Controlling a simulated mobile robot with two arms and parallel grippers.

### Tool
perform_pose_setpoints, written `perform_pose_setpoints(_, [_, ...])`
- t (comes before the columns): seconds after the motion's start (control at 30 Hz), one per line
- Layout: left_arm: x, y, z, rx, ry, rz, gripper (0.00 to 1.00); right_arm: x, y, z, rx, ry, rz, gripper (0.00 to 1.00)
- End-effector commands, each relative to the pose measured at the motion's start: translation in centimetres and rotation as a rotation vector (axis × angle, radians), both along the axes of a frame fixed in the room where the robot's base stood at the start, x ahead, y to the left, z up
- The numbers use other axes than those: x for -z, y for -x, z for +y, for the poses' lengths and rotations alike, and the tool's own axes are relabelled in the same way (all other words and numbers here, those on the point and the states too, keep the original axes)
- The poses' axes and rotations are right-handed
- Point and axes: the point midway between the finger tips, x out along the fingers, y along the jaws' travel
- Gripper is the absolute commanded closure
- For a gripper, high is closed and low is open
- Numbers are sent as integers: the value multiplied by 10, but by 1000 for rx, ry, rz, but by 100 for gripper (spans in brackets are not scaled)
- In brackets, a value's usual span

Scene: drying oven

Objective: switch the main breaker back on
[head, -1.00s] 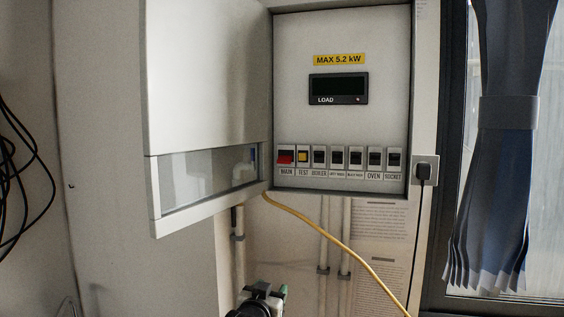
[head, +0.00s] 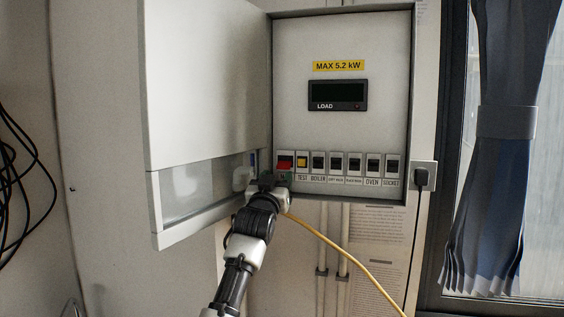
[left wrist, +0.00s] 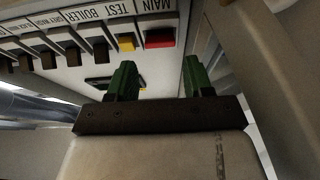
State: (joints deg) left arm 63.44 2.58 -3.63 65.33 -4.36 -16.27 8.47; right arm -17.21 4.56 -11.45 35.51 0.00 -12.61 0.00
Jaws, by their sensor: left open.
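The main breaker (head: 285,162) is a red switch at the left end of the breaker row. Its red part shows low in its slot, below a dark part. The red switch also shows in the left wrist view (left wrist: 160,38), beside its MAIN label. My left gripper (head: 281,178) is just below the switch and partly covers its label. In the left wrist view its two green fingers (left wrist: 158,78) are apart with nothing between them, and they look short of the switch. My right gripper is not in view.
The yellow TEST switch (head: 302,161) is right beside the main breaker, with several dark breakers further right. The dark LOAD display (head: 338,95) is above. The open cabinet door (head: 205,85) is at left.

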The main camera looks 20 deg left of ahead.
Motion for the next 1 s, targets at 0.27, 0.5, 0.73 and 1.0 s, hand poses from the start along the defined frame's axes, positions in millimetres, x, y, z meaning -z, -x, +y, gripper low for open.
perform_pose_setpoints(0.27, [-15,-31,0,-1,0,2,49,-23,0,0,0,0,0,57])
perform_pose_setpoints(0.5, [-20,-45,0,-1,0,1,49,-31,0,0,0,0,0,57])
perform_pose_setpoints(0.73, [-20,-48,0,0,-1,0,49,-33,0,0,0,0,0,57])
perform_pose_setpoints(1.0, [-19,-48,0,0,-1,0,60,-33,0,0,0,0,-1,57])
